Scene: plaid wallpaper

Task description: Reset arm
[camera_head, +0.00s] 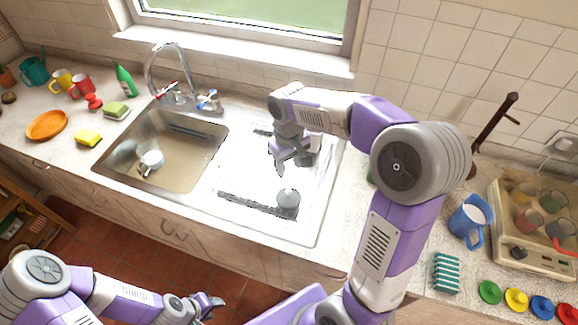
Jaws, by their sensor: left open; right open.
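My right arm reaches up from the bottom and bends left over the counter. My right gripper (292,160) is open above the white drainboard beside the sink, pointing down. My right arm hides part of the counter right of the sink.
A white mug (151,158) lies in the sink basin (190,178). The faucet (168,70) stands behind it. Mugs, a green bottle (126,81), sponges and an orange plate (47,125) are at left. A blue pitcher (468,222) and dish rack (545,262) are at right.

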